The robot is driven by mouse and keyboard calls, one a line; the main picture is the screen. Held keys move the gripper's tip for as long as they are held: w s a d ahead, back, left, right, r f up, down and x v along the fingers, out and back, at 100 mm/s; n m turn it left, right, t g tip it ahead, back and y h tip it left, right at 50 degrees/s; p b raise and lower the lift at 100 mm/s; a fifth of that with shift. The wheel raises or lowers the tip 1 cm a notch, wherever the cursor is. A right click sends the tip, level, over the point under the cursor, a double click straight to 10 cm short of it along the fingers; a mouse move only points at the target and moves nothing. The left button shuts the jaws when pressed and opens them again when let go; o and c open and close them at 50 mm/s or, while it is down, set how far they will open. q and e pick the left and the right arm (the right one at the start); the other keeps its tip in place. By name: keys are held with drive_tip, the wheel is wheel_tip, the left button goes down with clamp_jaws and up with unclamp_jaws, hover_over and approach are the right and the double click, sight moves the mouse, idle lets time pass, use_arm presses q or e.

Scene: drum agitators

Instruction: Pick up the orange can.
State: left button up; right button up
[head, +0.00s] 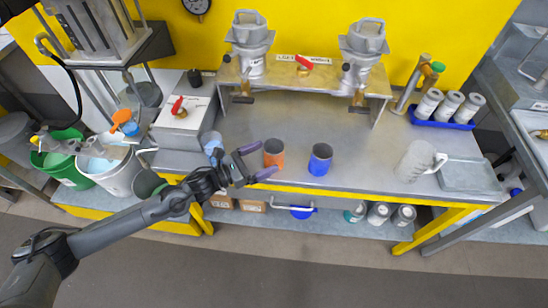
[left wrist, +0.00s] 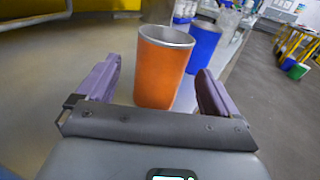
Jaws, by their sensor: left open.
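The orange can (head: 274,153) stands upright near the front edge of the metal workbench (head: 350,200). My left gripper (head: 256,163) is open, with its two purple fingers pointing at the can from the left. In the left wrist view the orange can (left wrist: 163,72) stands ahead, between and just beyond the fingertips of the gripper (left wrist: 160,85). I cannot tell whether a finger touches it. The can's open top shows. My right gripper is not in view.
A blue can (head: 320,159) stands right of the orange one, behind it in the left wrist view (left wrist: 203,46). A light blue can (head: 211,142) is left of the gripper. A grey pitcher (head: 418,161) stands farther right. Yellow-edged mixing stand (head: 305,76) is behind.

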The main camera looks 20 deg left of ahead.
sight(279, 151)
use_arm(q)
drive_tip(key=shift+b+x, duration=0.7)
drive_tip(key=shift+x, duration=2.4)
drive_tip(key=shift+f, duration=0.1)
drive_tip(key=c, duration=1)
